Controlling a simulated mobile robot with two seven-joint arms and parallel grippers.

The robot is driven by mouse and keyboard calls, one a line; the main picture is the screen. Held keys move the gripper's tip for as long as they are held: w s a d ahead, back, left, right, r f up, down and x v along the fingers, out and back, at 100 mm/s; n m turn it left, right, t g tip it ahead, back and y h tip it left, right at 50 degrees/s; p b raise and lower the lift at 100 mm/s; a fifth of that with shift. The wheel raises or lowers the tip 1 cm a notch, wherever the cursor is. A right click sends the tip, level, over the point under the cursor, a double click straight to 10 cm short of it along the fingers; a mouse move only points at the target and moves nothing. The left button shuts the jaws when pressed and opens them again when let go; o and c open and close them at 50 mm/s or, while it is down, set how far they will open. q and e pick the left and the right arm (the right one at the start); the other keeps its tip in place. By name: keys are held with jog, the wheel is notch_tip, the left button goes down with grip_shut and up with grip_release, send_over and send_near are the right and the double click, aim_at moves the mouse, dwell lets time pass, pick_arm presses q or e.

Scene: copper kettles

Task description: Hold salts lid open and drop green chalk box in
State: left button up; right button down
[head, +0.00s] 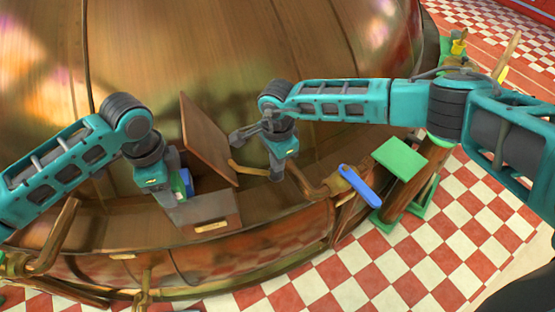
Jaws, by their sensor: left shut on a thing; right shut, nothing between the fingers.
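My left gripper (172,197) is shut, low over the left side of the box. My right gripper (277,175) is shut and empty, to the right of the lid. A grey part of my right arm reaches close to the lid's right edge; contact is unclear.
The large copper kettle (200,50) fills the back. A brass pipe (318,186), a blue handle (360,186) and a green block (401,158) are at the right. The red and white tiled floor (410,255) is open at front right.

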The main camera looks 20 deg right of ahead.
pick_arm(q)
jog(key=w, duration=0.3)
jog(key=shift+w, duration=0.4)
jog(key=o, duration=1.4)
jog(key=shift+c, duration=0.2)
jog(key=shift+o, duration=0.3)
jog(key=shift+o, duration=1)
jog(key=shift+s+f, duration=0.1)
jog(key=s+r, duration=0.3)
jog(key=s, duration=1.7)
